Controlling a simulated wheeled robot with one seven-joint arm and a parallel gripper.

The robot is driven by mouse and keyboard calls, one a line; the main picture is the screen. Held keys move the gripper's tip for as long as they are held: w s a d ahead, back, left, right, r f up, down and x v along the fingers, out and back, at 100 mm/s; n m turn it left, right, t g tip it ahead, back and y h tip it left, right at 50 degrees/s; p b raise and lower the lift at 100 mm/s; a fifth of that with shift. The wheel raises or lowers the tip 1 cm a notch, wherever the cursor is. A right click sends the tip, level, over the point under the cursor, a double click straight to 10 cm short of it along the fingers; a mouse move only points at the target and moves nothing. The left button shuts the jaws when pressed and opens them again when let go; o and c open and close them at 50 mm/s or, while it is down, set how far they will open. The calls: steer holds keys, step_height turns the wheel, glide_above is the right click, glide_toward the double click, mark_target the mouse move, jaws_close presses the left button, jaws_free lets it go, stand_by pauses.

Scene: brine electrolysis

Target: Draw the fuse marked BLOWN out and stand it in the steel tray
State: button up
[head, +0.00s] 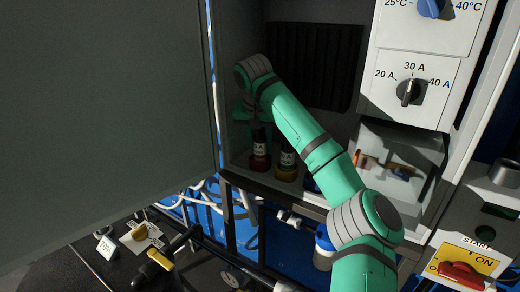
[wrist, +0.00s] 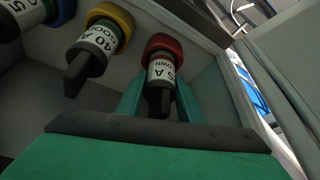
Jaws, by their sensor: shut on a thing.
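A dark fuse with a white label ending in "OWN" (wrist: 162,72) stands in a red ring-shaped holder (wrist: 166,45) in the wrist view. My gripper (wrist: 160,88) has its green fingers on both sides of this fuse, shut on it. In the head view the red holder (head: 260,162) is at the left of the cabinet's shelf, and my gripper (head: 250,108) is partly hidden by my own arm above it. The fuse appears seated in the red holder. I cannot pick out the steel tray for certain.
A fuse in a yellow holder (wrist: 115,22) stands beside it, then one in a blue holder (wrist: 62,8). A large grey door (head: 110,90) stands open at left. White cables (head: 205,200) hang below the shelf. A control panel (head: 425,60) is at right.

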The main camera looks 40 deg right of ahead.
steer(key=shift+r, duration=1.05)
steer(key=shift+r, duration=2.1)
